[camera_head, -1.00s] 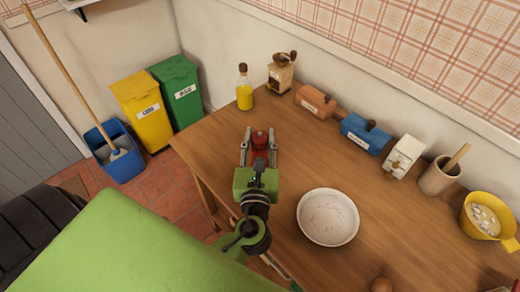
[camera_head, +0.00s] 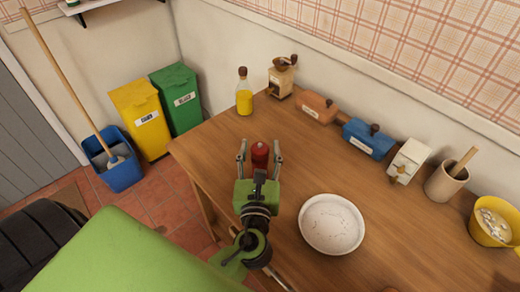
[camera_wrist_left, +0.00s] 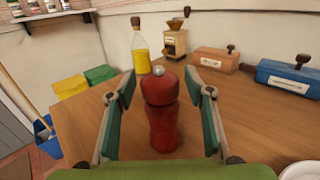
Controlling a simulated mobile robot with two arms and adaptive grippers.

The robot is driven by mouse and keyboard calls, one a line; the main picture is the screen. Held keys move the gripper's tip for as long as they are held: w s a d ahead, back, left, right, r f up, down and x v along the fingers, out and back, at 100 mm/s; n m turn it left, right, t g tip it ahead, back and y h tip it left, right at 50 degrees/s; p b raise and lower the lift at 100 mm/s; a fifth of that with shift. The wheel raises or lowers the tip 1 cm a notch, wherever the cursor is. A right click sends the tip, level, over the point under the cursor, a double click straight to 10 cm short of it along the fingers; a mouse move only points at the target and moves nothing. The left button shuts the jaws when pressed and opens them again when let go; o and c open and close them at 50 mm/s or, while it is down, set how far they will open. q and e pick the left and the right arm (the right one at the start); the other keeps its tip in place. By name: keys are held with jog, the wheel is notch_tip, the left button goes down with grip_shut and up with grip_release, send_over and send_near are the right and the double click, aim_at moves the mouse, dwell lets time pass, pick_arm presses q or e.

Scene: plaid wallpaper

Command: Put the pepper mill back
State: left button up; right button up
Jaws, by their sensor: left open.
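The pepper mill (camera_head: 260,155) is red with a silver knob and stands upright on the wooden table. It also shows in the left wrist view (camera_wrist_left: 162,115), centred between the fingers. My left gripper (camera_head: 259,150) is open, with one finger on each side of the mill. In the left wrist view (camera_wrist_left: 160,97) there are gaps between the fingers and the mill. The lower front of the mill is hidden by my gripper in the head view. My right gripper is not in view.
An oil bottle (camera_head: 244,93), coffee grinder (camera_head: 281,80), orange box (camera_head: 316,107), blue box (camera_head: 368,139) and white box (camera_head: 408,160) line the wall side. A white bowl (camera_head: 331,224) is right of my arm. The wooden table (camera_head: 220,140) is clear around the mill.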

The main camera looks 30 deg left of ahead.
pick_arm(q)
jog(key=shift+r, duration=0.1)
jog(key=shift+s+d, duration=0.1)
jog(key=shift+s, duration=0.05)
jog(key=v, duration=1.1)
jog(key=shift+s, duration=0.3)
jog(key=shift+d+r, duration=0.1)
jog(key=shift+d, duration=0.05)
